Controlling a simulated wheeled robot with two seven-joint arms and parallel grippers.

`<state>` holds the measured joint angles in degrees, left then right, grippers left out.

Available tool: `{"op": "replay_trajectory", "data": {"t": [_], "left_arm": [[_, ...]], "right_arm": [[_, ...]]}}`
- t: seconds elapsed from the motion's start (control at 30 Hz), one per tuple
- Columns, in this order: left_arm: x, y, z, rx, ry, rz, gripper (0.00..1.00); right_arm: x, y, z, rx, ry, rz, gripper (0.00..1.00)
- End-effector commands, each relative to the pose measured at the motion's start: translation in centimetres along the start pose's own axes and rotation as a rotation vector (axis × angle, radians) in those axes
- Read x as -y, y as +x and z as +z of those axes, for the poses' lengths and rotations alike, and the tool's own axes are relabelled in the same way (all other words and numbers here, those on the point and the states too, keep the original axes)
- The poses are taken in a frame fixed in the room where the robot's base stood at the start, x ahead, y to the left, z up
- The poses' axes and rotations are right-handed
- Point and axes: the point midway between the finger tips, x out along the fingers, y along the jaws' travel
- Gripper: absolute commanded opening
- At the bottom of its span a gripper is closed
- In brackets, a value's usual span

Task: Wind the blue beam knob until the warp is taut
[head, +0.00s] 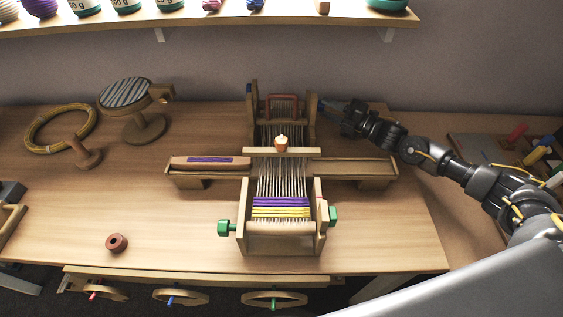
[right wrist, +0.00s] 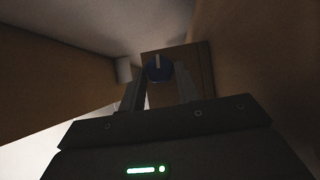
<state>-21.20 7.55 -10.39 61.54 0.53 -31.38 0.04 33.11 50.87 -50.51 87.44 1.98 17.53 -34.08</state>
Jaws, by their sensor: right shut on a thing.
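The wooden loom (head: 318,240) stands mid-table, with pale warp threads (head: 283,178) running to a purple and yellow woven band (head: 281,207) at its front. How taut the warp is cannot be told. My right gripper (head: 325,104) is at the loom's back right post. In the right wrist view, the blue beam knob (right wrist: 159,69), with a pale line across its face, sits between the fingertips, and the gripper is shut on it. In the head view that knob is mostly hidden by the gripper. Another blue knob (head: 249,88) shows at the back left. My left gripper is out of view.
Green knobs (head: 224,228) flank the loom's front. A small orange-and-white piece (head: 282,141) sits on its crossbar. A brown spool (head: 116,243), a yellow hoop (head: 38,145) and a striped round stand (head: 128,92) are on the left. The front-left table is mostly clear.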

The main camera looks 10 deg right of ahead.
Motion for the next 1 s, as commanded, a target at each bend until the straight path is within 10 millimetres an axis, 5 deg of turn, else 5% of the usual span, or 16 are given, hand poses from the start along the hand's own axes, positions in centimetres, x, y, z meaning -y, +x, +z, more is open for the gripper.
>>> {"op": "replay_trajectory", "data": {"t": [1.0], "left_arm": [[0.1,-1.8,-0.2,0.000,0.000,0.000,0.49]], "right_arm": [[-0.1,0.0,0.0,0.001,0.073,-0.051,0.16]]}}
